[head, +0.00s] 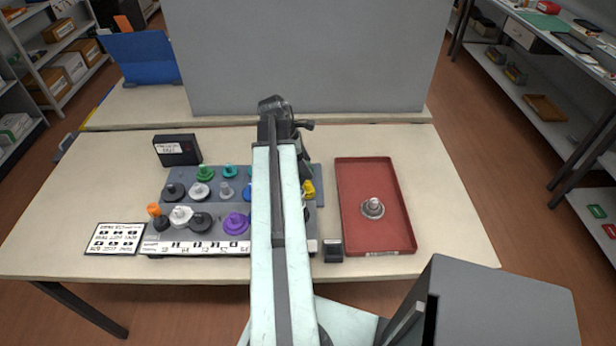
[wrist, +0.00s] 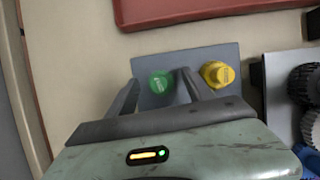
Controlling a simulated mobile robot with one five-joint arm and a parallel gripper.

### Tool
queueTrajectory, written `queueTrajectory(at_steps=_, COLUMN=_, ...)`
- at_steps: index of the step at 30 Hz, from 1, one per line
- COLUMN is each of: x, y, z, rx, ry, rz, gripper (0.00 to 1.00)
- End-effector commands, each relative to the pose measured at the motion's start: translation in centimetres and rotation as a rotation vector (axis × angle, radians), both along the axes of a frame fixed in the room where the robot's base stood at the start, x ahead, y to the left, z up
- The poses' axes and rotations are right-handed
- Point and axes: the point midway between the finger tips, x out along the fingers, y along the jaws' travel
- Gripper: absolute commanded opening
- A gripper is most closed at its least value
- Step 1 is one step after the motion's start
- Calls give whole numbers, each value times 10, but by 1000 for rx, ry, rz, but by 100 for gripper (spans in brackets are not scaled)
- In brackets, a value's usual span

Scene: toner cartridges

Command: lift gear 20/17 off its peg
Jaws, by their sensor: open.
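The markings are too small to read, so I cannot tell which gear is 20/17.
A grey peg board with several gears, among them a purple one (head: 236,223) and a white one (head: 181,216), lies left of my arm. A red tray (head: 349,238) at right holds a metal part (head: 373,207). A black box (head: 177,150) and a printed card (head: 115,238) are at left.

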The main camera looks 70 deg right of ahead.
Motion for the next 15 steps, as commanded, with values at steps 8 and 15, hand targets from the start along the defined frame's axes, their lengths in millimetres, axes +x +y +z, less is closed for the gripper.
queueTrajectory(at_steps=8, x=-2, y=-1, z=-5, rx=0, ry=0, rz=0, gripper=52)
queueTrajectory(at_steps=15, x=-3, y=-1, z=-5, rx=0, ry=0, rz=-1, gripper=0)
